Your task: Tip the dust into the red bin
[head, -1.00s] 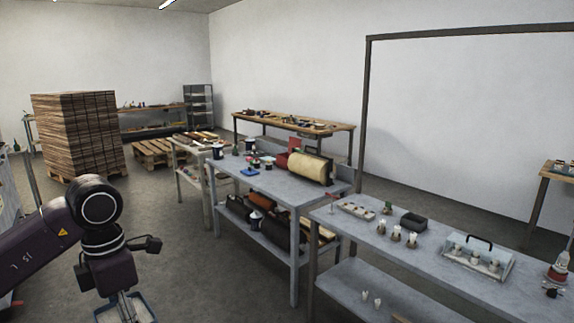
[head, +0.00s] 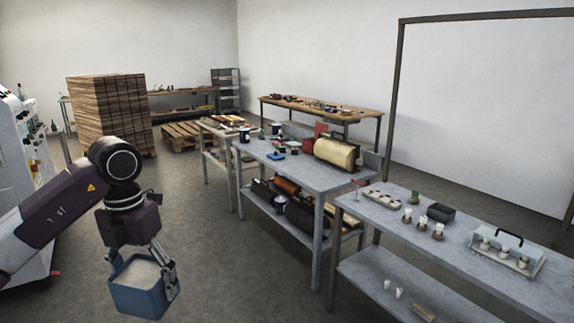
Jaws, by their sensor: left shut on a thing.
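My left gripper (head: 150,262) is in the lower left of the head view, pointing down, shut on a blue container (head: 140,303). The container is roughly upright and open at the top. Pale, whitish dust (head: 138,273) shows inside it. The container hangs over the grey floor, apart from the tables. My right gripper is not in view. I cannot make out a red bin; a small red upright thing (head: 321,130) stands at the back of the middle grey table, too small to tell what it is.
A grey table (head: 290,172) holds a cream roll (head: 337,153) and small pots. A nearer grey table (head: 470,245) holds cups and a dark box (head: 440,212). A white machine (head: 25,170) stands at the left, stacked boards (head: 110,115) behind. The floor (head: 215,260) between is clear.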

